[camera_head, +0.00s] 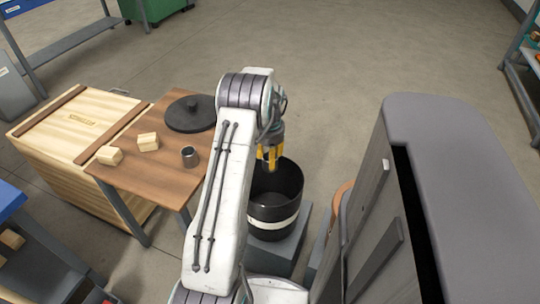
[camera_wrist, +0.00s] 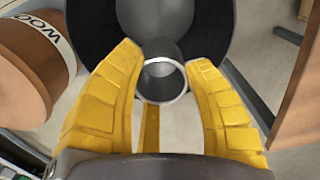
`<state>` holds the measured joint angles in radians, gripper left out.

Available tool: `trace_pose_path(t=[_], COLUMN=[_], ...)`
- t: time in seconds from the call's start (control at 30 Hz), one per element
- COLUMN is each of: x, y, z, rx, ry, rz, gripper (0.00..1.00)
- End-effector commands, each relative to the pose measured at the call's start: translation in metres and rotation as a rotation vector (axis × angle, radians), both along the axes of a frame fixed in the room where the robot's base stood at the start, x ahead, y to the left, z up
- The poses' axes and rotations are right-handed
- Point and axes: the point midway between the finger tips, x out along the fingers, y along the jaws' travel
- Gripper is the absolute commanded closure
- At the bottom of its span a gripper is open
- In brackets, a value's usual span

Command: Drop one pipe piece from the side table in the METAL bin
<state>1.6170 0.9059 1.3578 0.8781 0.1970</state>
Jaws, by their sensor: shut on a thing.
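My gripper (camera_head: 271,158) has yellow fingers and is shut on a grey, hollow pipe piece (camera_wrist: 161,81), seen between the fingertips in the wrist view. In the head view the fingers hide the held piece. They appear at the mouth of a black bin (camera_head: 273,212) with a white band; its dark wall also shows behind the pipe in the wrist view (camera_wrist: 90,22). I cannot read a label on this bin. Another grey pipe piece (camera_head: 190,157) stands on the brown side table (camera_head: 165,178).
Two wood blocks (camera_head: 148,141) and a black disc (camera_head: 190,113) lie on the table, beside a wooden crate (camera_head: 62,125). A brown bin marked "WOO" (camera_wrist: 22,75) is beside the black bin. A large grey cabinet (camera_head: 455,170) stands close on the right.

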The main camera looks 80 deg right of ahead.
Motion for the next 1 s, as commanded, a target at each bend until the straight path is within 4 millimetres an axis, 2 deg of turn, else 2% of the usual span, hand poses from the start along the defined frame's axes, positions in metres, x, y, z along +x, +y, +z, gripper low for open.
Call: trace_pose_path(t=[0.23, 0.27, 0.53, 0.83, 1.0], x=[0.0, 0.0, 0.0, 0.0, 0.0], y=[0.0, 0.0, 0.0, 0.0, -0.001], z=[0.0, 0.0, 0.0, 0.002, 0.017], rx=[-0.001, -0.001, 0.0, 0.0, -0.003], ry=[0.0, 0.0, 0.0, 0.0, 0.0], rz=[0.0, 0.0, 0.0, 0.0, 0.0], gripper=[0.89, 0.51, 0.26, 0.26, 0.26])
